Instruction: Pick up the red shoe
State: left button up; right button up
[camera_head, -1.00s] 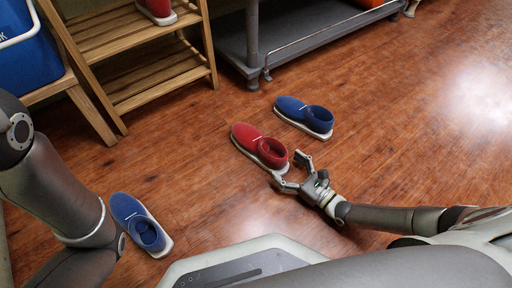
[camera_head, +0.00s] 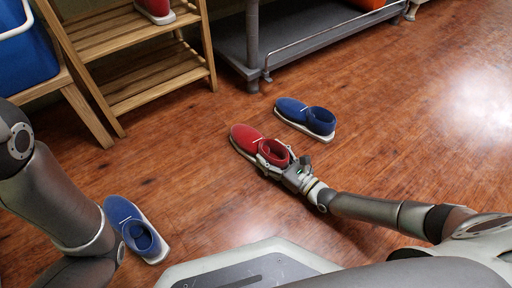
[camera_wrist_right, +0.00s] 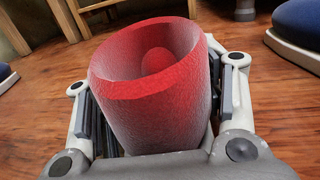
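The red shoe (camera_head: 246,137) stands on the wooden floor near the middle of the head view, toe pointing up-left. My right gripper (camera_head: 277,160) is at its heel, with a finger on either side. In the right wrist view the red shoe's heel and round opening (camera_wrist_right: 150,95) fill the space between the fingers. The finger pads lie close along both sides; I cannot tell whether they press on it. The shoe's sole is hidden there. My left arm shows at the left of the head view, but its gripper is out of view.
A blue shoe (camera_head: 305,117) stands just right of the red one. Another blue shoe (camera_head: 137,231) is at the lower left beside my left arm. A wooden rack (camera_head: 160,72) and a grey shelf unit (camera_head: 291,42) stand behind. The floor to the right is clear.

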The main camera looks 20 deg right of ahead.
jog(key=c, duration=0.5)
jog(key=shift+c, duration=0.2)
jog(key=shift+r, duration=0.15)
